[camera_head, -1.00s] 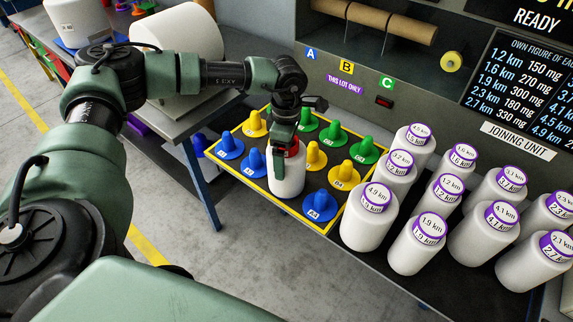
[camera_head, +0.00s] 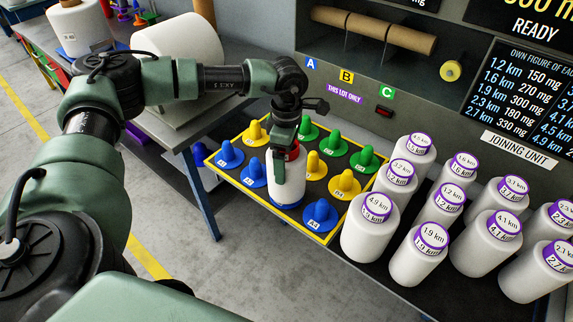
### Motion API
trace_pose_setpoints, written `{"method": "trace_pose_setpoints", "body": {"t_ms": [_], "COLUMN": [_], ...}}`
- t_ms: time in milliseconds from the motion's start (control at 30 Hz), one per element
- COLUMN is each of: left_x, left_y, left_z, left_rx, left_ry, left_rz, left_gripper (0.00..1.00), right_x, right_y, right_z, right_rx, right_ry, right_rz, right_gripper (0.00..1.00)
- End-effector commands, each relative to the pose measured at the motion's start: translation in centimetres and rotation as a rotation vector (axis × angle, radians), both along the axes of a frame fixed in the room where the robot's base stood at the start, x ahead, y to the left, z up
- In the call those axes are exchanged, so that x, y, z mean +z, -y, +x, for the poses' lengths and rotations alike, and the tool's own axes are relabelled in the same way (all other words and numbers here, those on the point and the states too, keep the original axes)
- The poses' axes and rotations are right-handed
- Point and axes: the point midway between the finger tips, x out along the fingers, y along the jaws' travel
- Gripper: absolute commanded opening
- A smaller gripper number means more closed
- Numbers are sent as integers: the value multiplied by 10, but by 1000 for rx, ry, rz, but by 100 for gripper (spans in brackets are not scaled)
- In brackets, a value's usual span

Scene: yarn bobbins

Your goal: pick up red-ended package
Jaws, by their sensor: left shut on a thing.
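The red-ended package (camera_head: 292,183) is a white cylinder with a red top end, upright over the yellow-edged tray (camera_head: 242,187). My left gripper (camera_head: 279,178) points straight down at its top and is shut on it, one finger showing along its near side. A blue rim shows just under the package's base, where a blue peg appears to stand. Whether the package is clear of that peg is hard to tell. My right gripper is not in view.
Several blue, yellow and green pegs, such as the blue one (camera_head: 320,213), stand around the package. Purple-topped white packages (camera_head: 368,229) crowd the table to the right. The joining unit (camera_head: 345,85) stands behind. A side table with a large white roll (camera_head: 180,52) is at left.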

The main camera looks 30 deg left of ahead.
Motion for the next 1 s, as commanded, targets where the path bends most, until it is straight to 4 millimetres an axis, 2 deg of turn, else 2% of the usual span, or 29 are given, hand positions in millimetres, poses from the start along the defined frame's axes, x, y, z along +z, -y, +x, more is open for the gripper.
{"method": "trace_pose_setpoints", "body": {"t_ms": [267, 600, 800, 1000], "left_x": [57, 144, 172, 181], "left_y": [0, 0, 0, 0], "left_z": [2, 2, 1, 0], "left_rx": [-1, -1, -1, -2], "left_ry": [10, 7, 5, 3], "left_rz": [-1, -1, 0, 0], "left_gripper": [22, 22, 22, 22], "right_x": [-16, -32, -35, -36], "right_y": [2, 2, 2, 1], "right_z": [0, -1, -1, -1], "right_rx": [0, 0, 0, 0], "right_ry": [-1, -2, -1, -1], "right_rz": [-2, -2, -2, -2], "right_gripper": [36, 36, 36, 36]}}
